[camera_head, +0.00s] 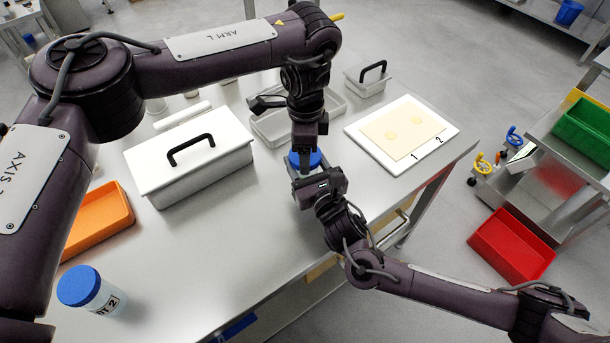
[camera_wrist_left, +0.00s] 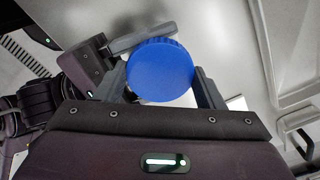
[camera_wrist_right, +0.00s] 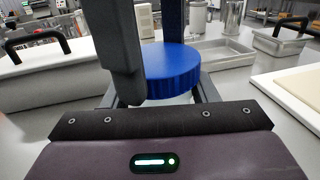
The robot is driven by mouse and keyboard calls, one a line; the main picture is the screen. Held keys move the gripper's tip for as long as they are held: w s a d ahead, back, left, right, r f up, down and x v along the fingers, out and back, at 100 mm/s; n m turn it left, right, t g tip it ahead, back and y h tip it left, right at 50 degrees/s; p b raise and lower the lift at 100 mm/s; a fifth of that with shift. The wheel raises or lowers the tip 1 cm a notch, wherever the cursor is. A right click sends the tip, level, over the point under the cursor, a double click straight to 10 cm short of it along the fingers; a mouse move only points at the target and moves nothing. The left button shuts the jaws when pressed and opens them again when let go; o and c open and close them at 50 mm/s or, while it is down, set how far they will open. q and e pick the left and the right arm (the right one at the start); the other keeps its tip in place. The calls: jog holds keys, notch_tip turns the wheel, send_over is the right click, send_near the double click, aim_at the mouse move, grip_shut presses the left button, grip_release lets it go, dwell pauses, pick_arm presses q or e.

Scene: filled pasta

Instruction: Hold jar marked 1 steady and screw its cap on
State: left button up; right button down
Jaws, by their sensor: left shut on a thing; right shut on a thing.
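A jar with a blue cap (camera_head: 306,159) stands near the middle of the table, mostly hidden by my grippers; its number is not visible. My left gripper (camera_head: 305,152) points down from above and is shut on the blue cap. In the left wrist view the round cap (camera_wrist_left: 160,70) sits between its fingers. My right gripper (camera_head: 305,183) comes in from the side, low, and is shut on the jar. In the right wrist view the cap (camera_wrist_right: 172,70) sits level above the pale jar body (camera_wrist_right: 168,99), between the fingers. Whether the cap is fully seated cannot be told.
Another blue-capped jar (camera_head: 88,290), its label ending in 2, stands front left. A white lidded box (camera_head: 190,178), orange tray (camera_head: 102,222), metal tray (camera_head: 270,128) and small lidded container (camera_head: 366,82) stand around. A white board (camera_head: 447,128) with dough lies right. The table front-centre is clear.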

pick_arm(q)
jog(key=shift+m, duration=0.6)
jog(key=o, duration=1.1)
jog(key=shift+r, duration=2.25)
